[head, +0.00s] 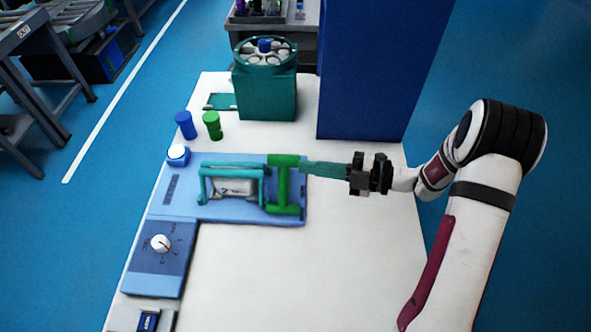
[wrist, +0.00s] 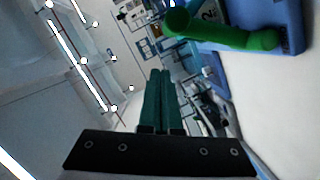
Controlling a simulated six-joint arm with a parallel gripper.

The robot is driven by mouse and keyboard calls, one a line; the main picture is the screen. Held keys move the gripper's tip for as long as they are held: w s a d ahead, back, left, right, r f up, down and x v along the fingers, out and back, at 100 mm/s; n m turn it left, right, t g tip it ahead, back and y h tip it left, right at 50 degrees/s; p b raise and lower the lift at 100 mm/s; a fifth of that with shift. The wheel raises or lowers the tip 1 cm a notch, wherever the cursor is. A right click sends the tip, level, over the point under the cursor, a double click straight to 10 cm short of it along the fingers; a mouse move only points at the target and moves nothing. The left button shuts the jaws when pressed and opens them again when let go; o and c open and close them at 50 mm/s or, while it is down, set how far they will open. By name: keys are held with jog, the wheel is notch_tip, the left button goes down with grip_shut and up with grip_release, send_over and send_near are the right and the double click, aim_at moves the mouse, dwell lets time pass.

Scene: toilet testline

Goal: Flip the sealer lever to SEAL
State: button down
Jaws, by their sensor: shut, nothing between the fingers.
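The sealer is a light blue base plate (head: 215,211) with a teal frame (head: 233,166) around a grey block, on the white table. The green lever (head: 284,185) stands at the right end of the sealer. In the wrist view the green lever (wrist: 225,35) shows at the upper right, above the fingers. My gripper (head: 304,168) is shut and empty, with its teal fingers pointing left and the tips close to the lever's upper right side. I cannot tell whether they touch it. In the wrist view the closed fingers (wrist: 160,75) point upward. No SEAL marking is readable.
A blue panel with a white knob (head: 160,243) is at the front left. A white button (head: 177,153), a blue cylinder (head: 186,125) and a green cylinder (head: 212,125) stand behind the sealer. A teal carousel box (head: 266,90) and a tall blue cabinet (head: 375,70) stand at the back. The right front of the table is clear.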

jog(key=v, duration=0.6)
